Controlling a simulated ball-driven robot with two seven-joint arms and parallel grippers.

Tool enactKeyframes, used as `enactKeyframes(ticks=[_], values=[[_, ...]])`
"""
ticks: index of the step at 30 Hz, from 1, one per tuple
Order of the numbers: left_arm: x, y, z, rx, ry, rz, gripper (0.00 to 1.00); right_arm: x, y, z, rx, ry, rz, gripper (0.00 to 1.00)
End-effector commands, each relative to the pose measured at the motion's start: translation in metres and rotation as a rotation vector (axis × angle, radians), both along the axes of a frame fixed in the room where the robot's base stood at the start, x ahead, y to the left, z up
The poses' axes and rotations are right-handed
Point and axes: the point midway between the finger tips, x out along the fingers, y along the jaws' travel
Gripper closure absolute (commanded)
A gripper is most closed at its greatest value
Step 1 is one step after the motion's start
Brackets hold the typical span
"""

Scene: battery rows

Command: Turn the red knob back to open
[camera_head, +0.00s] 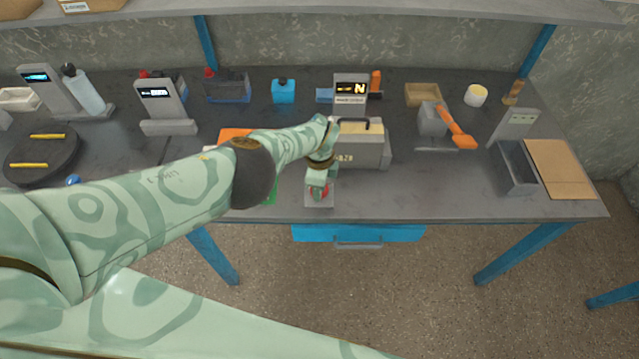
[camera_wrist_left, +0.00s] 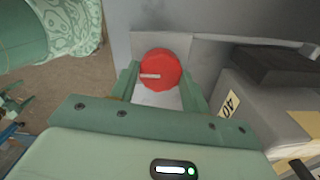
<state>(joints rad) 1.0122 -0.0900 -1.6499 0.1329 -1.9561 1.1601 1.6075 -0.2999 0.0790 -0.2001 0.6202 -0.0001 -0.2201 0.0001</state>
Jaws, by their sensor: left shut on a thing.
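The red knob (camera_wrist_left: 161,67) sits between the two fingers of my left gripper (camera_wrist_left: 160,90) in the left wrist view. It is round with faceted edges and has a pale pointer line on its face that points left in that view. My left gripper is shut on it.
A grey box with a handle (camera_head: 372,155) stands just right of the left gripper. A display unit (camera_head: 351,90) is behind it. An orange-handled lever device (camera_head: 433,120) and a grey bin (camera_head: 516,170) stand to the right. My left arm covers the bench's left middle.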

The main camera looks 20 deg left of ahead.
Motion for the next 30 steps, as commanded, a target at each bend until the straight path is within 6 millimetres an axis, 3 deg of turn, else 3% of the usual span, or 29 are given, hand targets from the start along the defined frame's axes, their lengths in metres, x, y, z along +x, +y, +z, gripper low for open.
enactKeyframes(ticks=[16, 17, 19, 30], values=[[0.0019, 0.0009, 0.0017, 0.001, -0.004, 0.015, 0.76, 0.0000, -0.0001, 0.0002, 0.000, 0.000, 0.000, 0.32], [0.0019, 0.0009, 0.0017, 0.001, -0.004, 0.015, 0.48, -0.0001, -0.0001, 0.0002, 0.000, 0.000, 0.000, 0.32], [0.0017, 0.0008, 0.0015, 0.000, -0.004, 0.014, 0.32, 0.0000, -0.0002, 0.0001, 0.000, 0.000, 0.000, 0.32], [0.0006, 0.0002, 0.0045, 0.000, -0.001, 0.013, 0.32, 0.0004, -0.0003, 0.0035, -0.001, -0.001, 0.000, 0.32]])
